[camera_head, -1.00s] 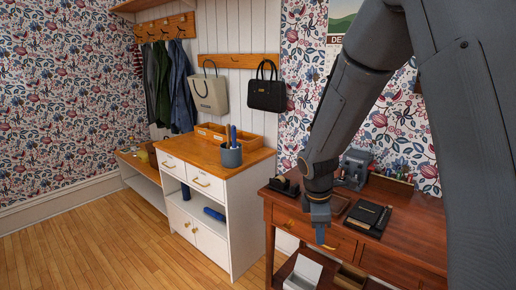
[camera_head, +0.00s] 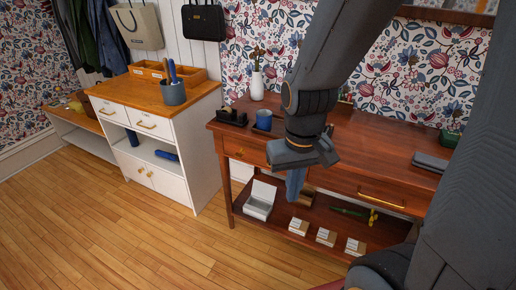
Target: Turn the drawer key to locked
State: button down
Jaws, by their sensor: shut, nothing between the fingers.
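The brown wooden desk (camera_head: 370,150) stands in the middle and right. Its left drawer (camera_head: 252,153) looks shut and carries a small brass piece (camera_head: 240,152); I cannot tell if this is the key or a knob, nor how it is turned. The right drawer (camera_head: 345,188) has a long brass handle (camera_head: 382,201). My gripper (camera_head: 295,187) points down in front of the desk, right of the left drawer's brass piece and apart from it. It is shut and empty. My arm hides part of the desk top and the drawer fronts.
A blue mug (camera_head: 263,120), a black tape dispenser (camera_head: 231,116) and a white vase (camera_head: 257,86) stand on the desk. The lower shelf holds a white box (camera_head: 260,201) and several small boxes. A white cabinet (camera_head: 180,187) stands left. The floor (camera_head: 130,235) in front is clear.

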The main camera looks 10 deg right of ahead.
aim_at(237, 155)
jog(key=z, duration=1.45)
jog(key=k, duration=0.9)
jog(key=u, duration=0.8)
jog(key=i, duration=0.5)
jog(key=z, duration=0.05)
